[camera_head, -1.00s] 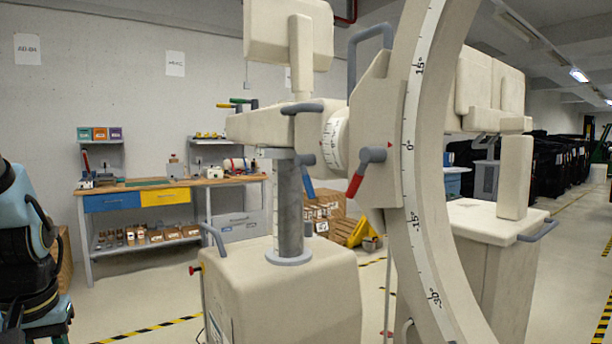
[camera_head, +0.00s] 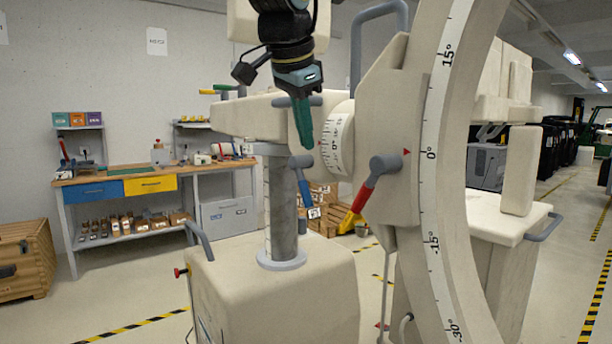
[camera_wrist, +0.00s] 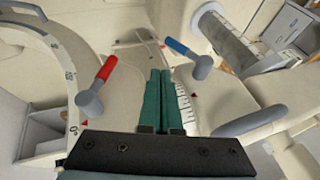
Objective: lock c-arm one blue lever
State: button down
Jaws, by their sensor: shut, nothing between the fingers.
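The c-arm (camera_head: 440,120) is a cream machine with a large curved arc marked in degrees. Its blue lever (camera_head: 304,183) hangs from a grey hub beside the round scale, tilted slightly; in the wrist view the blue lever (camera_wrist: 181,47) is at the upper right of the fingers. A red lever (camera_head: 365,192) is to the right on the side plate; it also shows in the wrist view (camera_wrist: 103,72). My gripper (camera_head: 305,145) points down just above the blue lever's hub, apart from it in the wrist view. Its green fingers (camera_wrist: 159,75) are shut together and empty.
The cream column base (camera_head: 270,290) stands below, with a grey handle (camera_head: 199,238) on its left. A workbench (camera_head: 150,178) is behind at left, and a wooden crate (camera_head: 22,262) is at far left. A grey bar handle (camera_wrist: 249,121) lies right of my fingers.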

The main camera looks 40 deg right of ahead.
jog(key=shift+s+d+r, duration=0.15)
jog(key=shift+r, duration=0.1)
jog(key=shift+f, duration=0.1)
jog(key=p, duration=0.3)
send_near(309, 195)
notch_tip(309, 195, down, 3)
jog(key=s+d, duration=0.2)
jog(key=shift+w+d+f+p, duration=0.15)
jog(key=shift+w+f+p, duration=0.2)
jog(key=shift+w+f, duration=0.35)
jog(key=shift+w+d+f+p, duration=0.2)
jog(key=shift+w+f+p, duration=0.15)
jog(key=shift+w, duration=0.6)
jog(key=shift+w+f+b, duration=0.1)
jog(key=shift+f+b, duration=0.1)
jog(key=shift+b, duration=0.15)
jog(key=shift+f+t+b, duration=0.1)
jog(key=shift+t+b, duration=0.2)
jog(key=shift+b, duration=0.2)
